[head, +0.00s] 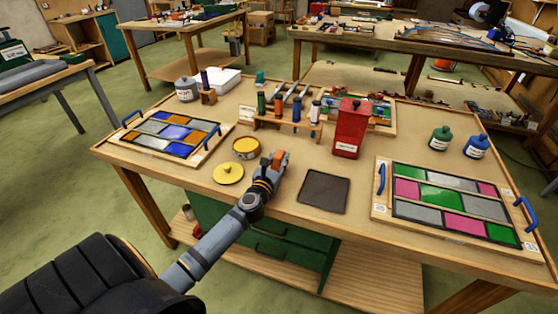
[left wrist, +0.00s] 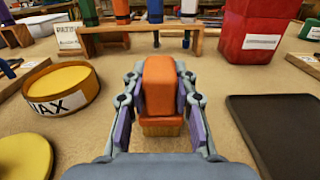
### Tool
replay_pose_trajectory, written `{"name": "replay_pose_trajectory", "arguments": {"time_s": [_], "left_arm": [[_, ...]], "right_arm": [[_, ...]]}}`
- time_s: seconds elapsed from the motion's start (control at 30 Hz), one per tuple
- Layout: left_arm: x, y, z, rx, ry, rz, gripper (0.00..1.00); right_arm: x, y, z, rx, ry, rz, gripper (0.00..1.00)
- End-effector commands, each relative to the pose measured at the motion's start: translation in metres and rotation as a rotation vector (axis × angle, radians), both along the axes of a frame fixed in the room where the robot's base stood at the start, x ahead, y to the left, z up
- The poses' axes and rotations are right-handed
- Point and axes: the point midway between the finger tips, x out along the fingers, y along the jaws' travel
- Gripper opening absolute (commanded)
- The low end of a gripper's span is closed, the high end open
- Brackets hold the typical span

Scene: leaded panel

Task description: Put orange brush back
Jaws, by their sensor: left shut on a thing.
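The orange brush (left wrist: 158,75) is between the fingers of my left gripper (left wrist: 161,104), its orange block end facing away from the wrist. In the head view the gripper (head: 270,172) is shut on the brush (head: 279,157) over the table's front middle. A wooden rack (head: 264,124) stands beyond it, holding several upright tools with coloured handles. The rack also shows at the top of the left wrist view (left wrist: 117,31), apart from the brush. My right gripper is not in view.
A wax tin (head: 246,147) and its yellow lid (head: 228,173) are left of the gripper. A dark mat (head: 324,191) lies right, with a red canister (head: 349,128) behind it. Leaded panels are at the left (head: 171,133) and right (head: 449,201).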

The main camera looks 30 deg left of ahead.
Motion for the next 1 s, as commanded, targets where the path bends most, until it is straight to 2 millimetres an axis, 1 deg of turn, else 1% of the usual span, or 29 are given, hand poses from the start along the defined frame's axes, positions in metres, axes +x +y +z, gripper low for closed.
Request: {"name": "replay_pose_trajectory", "arguments": {"time_s": [0.13,0.17,0.3,0.57,0.67,0.7,0.77,1.0], "left_arm": [[0.0,0.0,-0.004,0.0,0.0,0.0,0.0],[0.0,0.0,-0.003,0.0,0.0,0.0,0.3],[0.0,0.0,-0.003,0.0,0.001,0.0,0.49],[0.0,0.0,-0.003,0.0,0.0,0.0,0.5],[-0.001,0.0,0.003,0.0,0.0,0.0,0.5],[-0.006,-0.001,-0.001,0.001,0.003,0.0,0.5],[-0.017,-0.004,-0.003,0.003,0.004,-0.002,0.5],[-0.075,-0.018,-0.003,0.003,0.005,-0.003,0.5]], "right_arm": [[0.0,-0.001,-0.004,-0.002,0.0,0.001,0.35],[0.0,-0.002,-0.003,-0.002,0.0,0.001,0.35],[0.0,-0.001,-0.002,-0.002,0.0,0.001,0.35],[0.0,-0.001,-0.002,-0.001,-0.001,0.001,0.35],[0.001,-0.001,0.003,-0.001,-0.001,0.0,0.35],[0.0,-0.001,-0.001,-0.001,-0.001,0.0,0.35],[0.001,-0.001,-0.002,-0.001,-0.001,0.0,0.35],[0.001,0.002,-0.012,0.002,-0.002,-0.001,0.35]]}}
